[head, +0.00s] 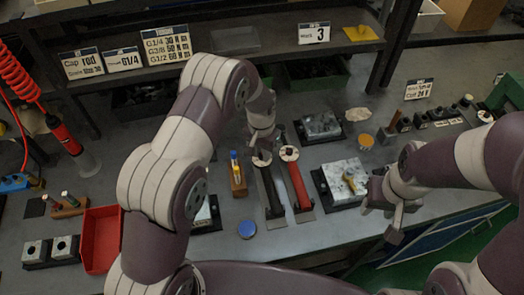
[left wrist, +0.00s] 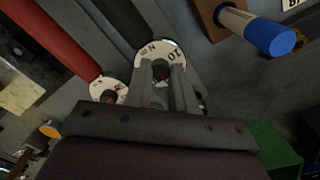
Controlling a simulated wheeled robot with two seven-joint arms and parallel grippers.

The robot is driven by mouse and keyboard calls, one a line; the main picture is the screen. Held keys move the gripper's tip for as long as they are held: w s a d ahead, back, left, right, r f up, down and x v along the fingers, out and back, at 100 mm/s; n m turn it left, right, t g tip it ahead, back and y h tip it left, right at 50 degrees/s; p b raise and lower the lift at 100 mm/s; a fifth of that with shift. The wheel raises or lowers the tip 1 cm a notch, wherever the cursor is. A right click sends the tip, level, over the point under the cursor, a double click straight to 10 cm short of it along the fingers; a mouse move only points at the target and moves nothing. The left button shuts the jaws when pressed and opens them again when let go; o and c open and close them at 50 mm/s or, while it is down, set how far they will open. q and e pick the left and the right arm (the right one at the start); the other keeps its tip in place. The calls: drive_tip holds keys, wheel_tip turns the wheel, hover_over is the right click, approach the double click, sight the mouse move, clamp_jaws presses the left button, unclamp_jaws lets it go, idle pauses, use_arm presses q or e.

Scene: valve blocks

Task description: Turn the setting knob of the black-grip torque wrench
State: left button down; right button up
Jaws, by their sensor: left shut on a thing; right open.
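The black-grip torque wrench (head: 272,190) lies on the bench with its white dial and knob at the far end. My left gripper (head: 262,148) is over that end. In the left wrist view its fingers (left wrist: 163,82) are shut on the small dark setting knob at the centre of the white dial (left wrist: 155,50); the fingers hide most of the knob. The red-grip wrench (head: 299,186) lies just to the right, its own dial (left wrist: 107,91) also showing in the left wrist view. My right gripper (head: 393,222) is open and empty near the bench's front right.
A blue-handled tool (head: 235,165) stands in a wooden holder left of the wrenches. A metal block (head: 345,175) with a brass part lies to the right. A red tray (head: 101,240) and a blue disc (head: 247,229) lie to the left. A shelf with cards (head: 165,44) spans the back.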

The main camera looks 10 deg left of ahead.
sight(261, 155)
idle(0.5)
use_arm(q)
drive_tip(key=c, duration=0.9)
unclamp_jaws()
drive_tip(key=shift+c, duration=0.2)
drive_tip(key=shift+r, duration=0.2)
wheel_tip(261, 155, up, 12)
drive_tip(key=b, duration=0.1)
drive_tip(key=shift+r+b, duration=0.25)
drive_tip(key=shift+b, duration=0.15)
drive_tip(key=shift+a, duration=0.1)
